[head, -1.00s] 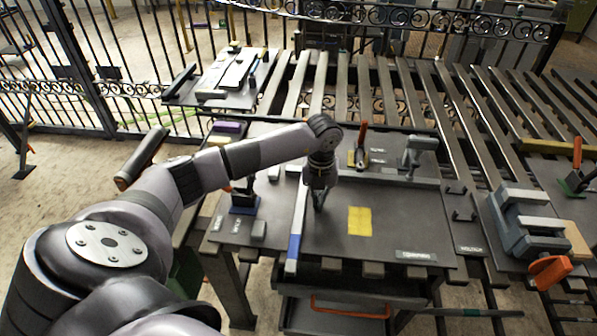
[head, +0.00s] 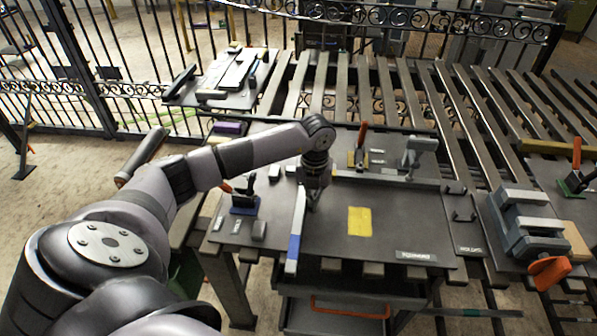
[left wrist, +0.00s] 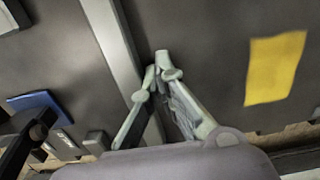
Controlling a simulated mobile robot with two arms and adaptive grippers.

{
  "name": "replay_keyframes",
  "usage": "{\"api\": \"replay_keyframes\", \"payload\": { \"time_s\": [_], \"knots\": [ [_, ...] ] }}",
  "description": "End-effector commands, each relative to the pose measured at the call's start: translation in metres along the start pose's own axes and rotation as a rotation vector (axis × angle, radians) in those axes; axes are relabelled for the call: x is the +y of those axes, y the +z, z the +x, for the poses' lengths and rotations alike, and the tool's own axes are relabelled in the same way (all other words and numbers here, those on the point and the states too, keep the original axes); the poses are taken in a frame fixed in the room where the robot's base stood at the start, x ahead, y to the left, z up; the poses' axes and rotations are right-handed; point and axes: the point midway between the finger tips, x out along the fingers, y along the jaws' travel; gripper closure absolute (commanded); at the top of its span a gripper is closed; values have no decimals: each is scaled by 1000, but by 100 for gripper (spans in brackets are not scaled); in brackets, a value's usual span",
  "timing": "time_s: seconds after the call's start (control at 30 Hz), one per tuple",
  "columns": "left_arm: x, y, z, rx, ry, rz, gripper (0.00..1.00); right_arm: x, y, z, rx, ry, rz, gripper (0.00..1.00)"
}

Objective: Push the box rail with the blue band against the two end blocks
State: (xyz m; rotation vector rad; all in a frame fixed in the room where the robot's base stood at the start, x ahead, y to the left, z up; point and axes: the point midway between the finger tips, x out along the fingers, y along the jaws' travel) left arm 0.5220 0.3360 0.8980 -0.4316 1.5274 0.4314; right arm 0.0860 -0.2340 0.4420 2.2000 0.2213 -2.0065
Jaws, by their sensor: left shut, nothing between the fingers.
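The box rail (head: 298,225) is a long pale grey bar with a blue band (head: 292,250) near its front end. It lies lengthwise on the dark work plate, and its bare grey part also shows in the left wrist view (left wrist: 112,40). My left gripper (head: 312,209) is shut and empty, low at the rail's right side; its fingertips in the left wrist view (left wrist: 160,64) are close to the rail's edge. I cannot tell whether they touch it. Two small grey blocks, a front one (head: 259,230) and a back one (head: 274,173), stand left of the rail and look like the end blocks.
A yellow square (head: 360,221) marks the plate right of the rail. A blue-based clamp (head: 244,199) stands at the left. A red-handled clamp (head: 359,154) stands at the back, and a grey vise (head: 530,232) at the right. The plate around the yellow square is clear.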

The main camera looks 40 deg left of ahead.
Motion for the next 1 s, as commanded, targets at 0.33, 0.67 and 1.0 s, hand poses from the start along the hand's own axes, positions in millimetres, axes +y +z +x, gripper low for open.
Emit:
{"api": "replay_keyframes", "payload": {
  "time_s": [0.33,0.67,1.0],
  "knots": [
    [13,0,0,0,1,0,100,0,0,-1,0,0,0,56],
    [25,0,0,1,2,-1,100,0,0,-2,0,0,0,56],
    [37,0,0,0,2,0,100,0,0,-2,0,0,0,56]
  ]
}}
